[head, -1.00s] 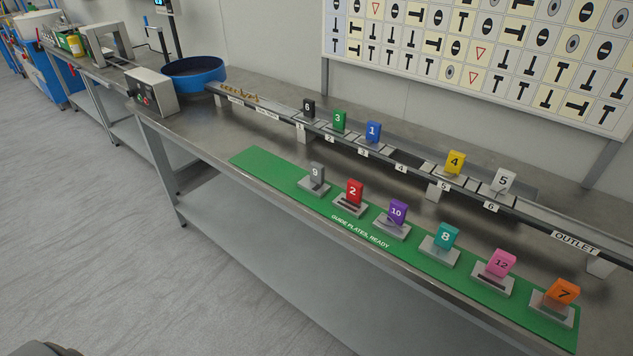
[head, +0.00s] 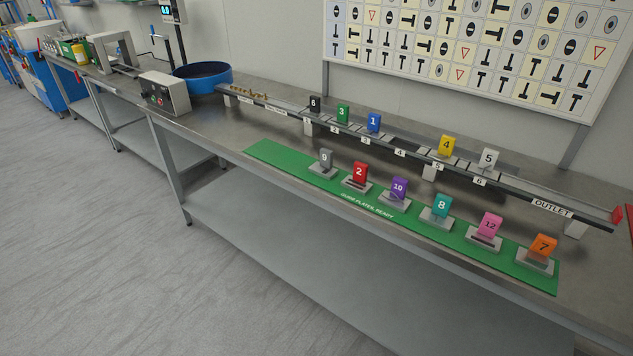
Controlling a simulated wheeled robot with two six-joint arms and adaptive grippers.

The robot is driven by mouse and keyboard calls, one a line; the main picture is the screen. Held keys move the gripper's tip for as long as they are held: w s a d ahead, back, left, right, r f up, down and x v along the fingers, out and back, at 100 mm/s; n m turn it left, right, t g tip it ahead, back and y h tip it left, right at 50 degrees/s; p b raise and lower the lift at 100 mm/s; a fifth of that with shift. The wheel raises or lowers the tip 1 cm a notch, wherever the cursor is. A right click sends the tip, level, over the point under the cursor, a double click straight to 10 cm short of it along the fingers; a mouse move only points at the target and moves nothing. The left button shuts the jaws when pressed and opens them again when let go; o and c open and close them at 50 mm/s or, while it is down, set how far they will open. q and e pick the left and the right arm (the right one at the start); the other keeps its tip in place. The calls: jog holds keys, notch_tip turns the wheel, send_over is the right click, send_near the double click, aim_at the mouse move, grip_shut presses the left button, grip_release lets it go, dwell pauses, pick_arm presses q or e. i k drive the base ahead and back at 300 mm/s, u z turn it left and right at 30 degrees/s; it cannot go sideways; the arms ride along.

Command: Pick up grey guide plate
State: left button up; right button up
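The grey guide plate (head: 325,157), marked 9, stands upright in a small grey holder (head: 322,171) at the left end of the row on the green mat (head: 268,152). The red plate 2 (head: 360,172) stands beside it on the right. Neither of my grippers shows in the head view, and nothing touches the grey plate.
Purple 10 (head: 399,188), teal 8 (head: 441,205), pink 12 (head: 490,225) and orange 7 (head: 543,245) plates continue the row. Behind runs a rail (head: 273,107) carrying several numbered plates. A blue bowl (head: 203,78) and control box (head: 164,94) stand left. The floor in front is clear.

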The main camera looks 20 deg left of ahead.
aim_at(323, 168)
jog(key=i, duration=0.95)
jog(key=u, duration=0.65)
